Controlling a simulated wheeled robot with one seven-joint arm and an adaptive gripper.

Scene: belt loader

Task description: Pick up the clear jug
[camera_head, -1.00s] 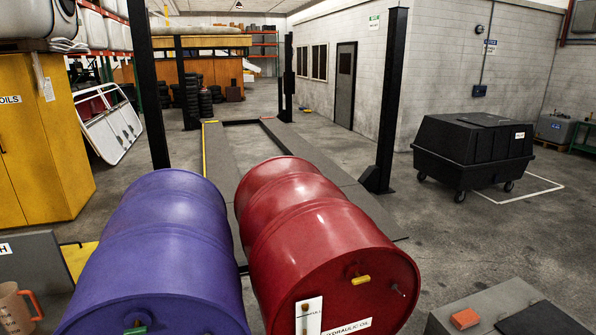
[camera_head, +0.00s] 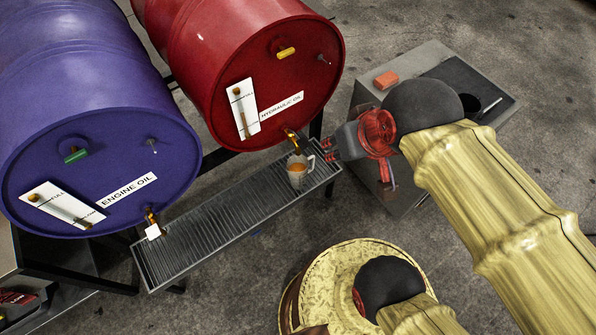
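The clear jug (camera_head: 297,174) stands upright on the slatted drip tray (camera_head: 212,222), near its right end. It holds some amber liquid and sits below the brass tap (camera_head: 292,138) of the red hydraulic oil drum (camera_head: 250,62). Its handle is on the right side, facing my gripper. My gripper (camera_head: 329,149) is just right of the jug, with its two red-tipped fingers pointing left at the handle. The fingertips look apart with a gap between them, and nothing shows held. Whether a fingertip touches the handle is hard to tell.
A purple engine oil drum (camera_head: 95,120) lies left of the red one, with its tap (camera_head: 152,218) and a white tag over the tray's left end. A grey bench (camera_head: 432,62) with an orange block (camera_head: 386,79) stands behind my gripper. Open concrete floor lies in front of the tray.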

